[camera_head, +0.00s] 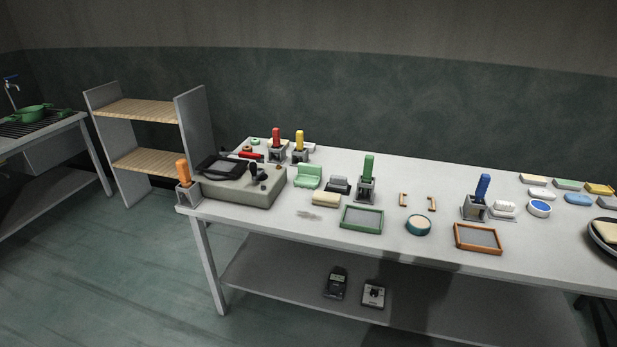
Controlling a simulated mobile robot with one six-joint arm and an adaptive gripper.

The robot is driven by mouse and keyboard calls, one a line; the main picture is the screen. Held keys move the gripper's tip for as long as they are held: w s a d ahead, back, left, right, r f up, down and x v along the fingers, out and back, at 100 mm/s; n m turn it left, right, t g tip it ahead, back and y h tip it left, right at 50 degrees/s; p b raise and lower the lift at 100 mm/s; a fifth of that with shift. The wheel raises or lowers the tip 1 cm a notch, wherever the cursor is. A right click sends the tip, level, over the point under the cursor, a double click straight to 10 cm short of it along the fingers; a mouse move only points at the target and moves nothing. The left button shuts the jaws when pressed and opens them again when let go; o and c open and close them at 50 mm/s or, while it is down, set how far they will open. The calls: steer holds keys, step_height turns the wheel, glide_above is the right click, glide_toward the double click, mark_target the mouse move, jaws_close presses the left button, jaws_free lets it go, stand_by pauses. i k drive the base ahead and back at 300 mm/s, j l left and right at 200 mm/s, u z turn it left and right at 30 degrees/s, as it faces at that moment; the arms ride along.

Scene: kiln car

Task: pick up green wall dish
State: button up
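A light green dish with a raised back (308,178), which looks like the green wall dish, sits on the grey table (345,245). It stands upright, just right of a grey block-like unit with black parts on top (240,185). A small dark and grey block (339,186) lies to its right, and a cream block (326,199) lies in front of it. Nothing covers the dish from this side. My gripper is not in view.
Holders with green (368,168), red (276,138), yellow (299,141), blue (482,187) and orange (183,170) handles stand on the table. A green-framed tray (362,219) lies near the front edge. A wooden shelf rack (150,110) stands behind left.

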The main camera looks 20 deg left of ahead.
mark_target(308, 176)
steer(key=i+j+u, duration=0.15)
steer(key=i+j, duration=0.15)
steer(key=i, duration=0.2)
steer(key=i+j+u, duration=0.15)
steer(key=i, duration=0.35)
steer(key=i+j+u, duration=0.15)
steer(key=i+j, duration=0.15)
steer(key=i, duration=0.2)
steer(key=i+j+u, duration=0.15)
steer(key=i, duration=0.4)
